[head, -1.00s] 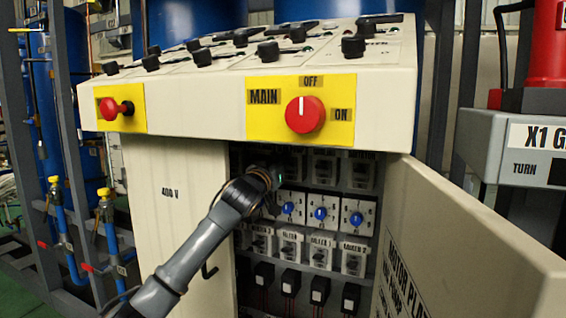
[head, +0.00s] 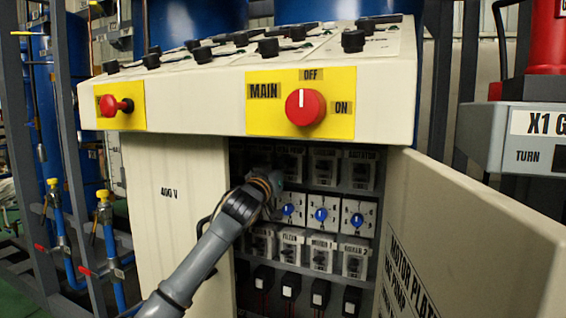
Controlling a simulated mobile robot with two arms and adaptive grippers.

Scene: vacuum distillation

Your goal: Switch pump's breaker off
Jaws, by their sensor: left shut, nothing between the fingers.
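The open cabinet (head: 180,200) holds rows of breakers inside its dark opening. The top row has grey switches, among them one at the right (head: 358,170) whose label seems to read AGITATOR. Below are white units with blue knobs (head: 321,215), then another row of labelled grey breakers (head: 321,253). I cannot make out a label reading pump; the left end of the upper rows is hidden by my arm. My left gripper (head: 277,184) is at the cabinet opening, in front of the upper left breakers. Its fingers are mostly hidden by its wrist; it is shut and empty. My right gripper is not in view.
The console overhangs the opening, with a red MAIN knob (head: 305,107) and a red button (head: 115,105). The cabinet door (head: 470,230) stands open on the right. Black-and-white units (head: 320,294) line the bottom row. Pipes with yellow-topped valves (head: 104,205) stand at the left.

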